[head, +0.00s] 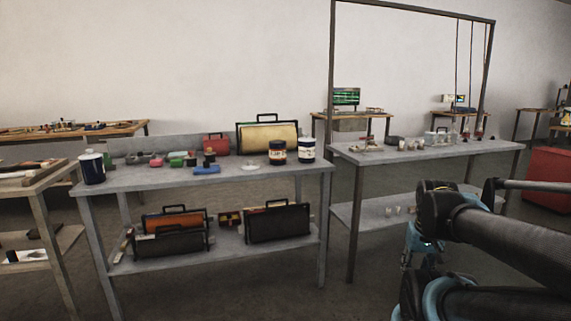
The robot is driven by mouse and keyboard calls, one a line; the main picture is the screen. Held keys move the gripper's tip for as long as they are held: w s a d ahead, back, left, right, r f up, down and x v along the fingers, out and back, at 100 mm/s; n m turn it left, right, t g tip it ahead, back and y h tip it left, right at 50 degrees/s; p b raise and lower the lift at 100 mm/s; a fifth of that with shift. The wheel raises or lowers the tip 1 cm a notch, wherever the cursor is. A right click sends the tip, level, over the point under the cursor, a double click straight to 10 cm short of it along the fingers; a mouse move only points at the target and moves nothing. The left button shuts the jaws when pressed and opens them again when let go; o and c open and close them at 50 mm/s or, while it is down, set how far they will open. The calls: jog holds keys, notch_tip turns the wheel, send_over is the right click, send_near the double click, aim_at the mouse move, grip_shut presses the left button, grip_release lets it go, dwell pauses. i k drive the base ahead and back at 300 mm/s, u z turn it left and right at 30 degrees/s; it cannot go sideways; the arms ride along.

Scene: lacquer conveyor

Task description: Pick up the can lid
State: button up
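A small pale, flat round piece (250,167), which looks like the can lid, lies on the grey metal workbench (130,182), right of the middle of its top. It is too small to make out detail. A dark can with an orange label (277,152) and a white and dark can (307,150) stand upright to its right. My dark arm with blue joints reaches in from the right edge, well apart from the lid. My gripper's fingers cannot be made out in the head view.
Red and green items and a blue item (207,169) lie left of the lid. A yellow-fronted case (267,137) stands behind. Another bench (430,150) with glassware is to the right. Floor in front is clear.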

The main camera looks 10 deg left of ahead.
aim_at(251, 167)
jog(key=z, duration=0.05)
jog(key=i, duration=1)
jog(key=u, duration=0.8)
jog(key=i, duration=0.5)
jog(key=u, duration=0.3)
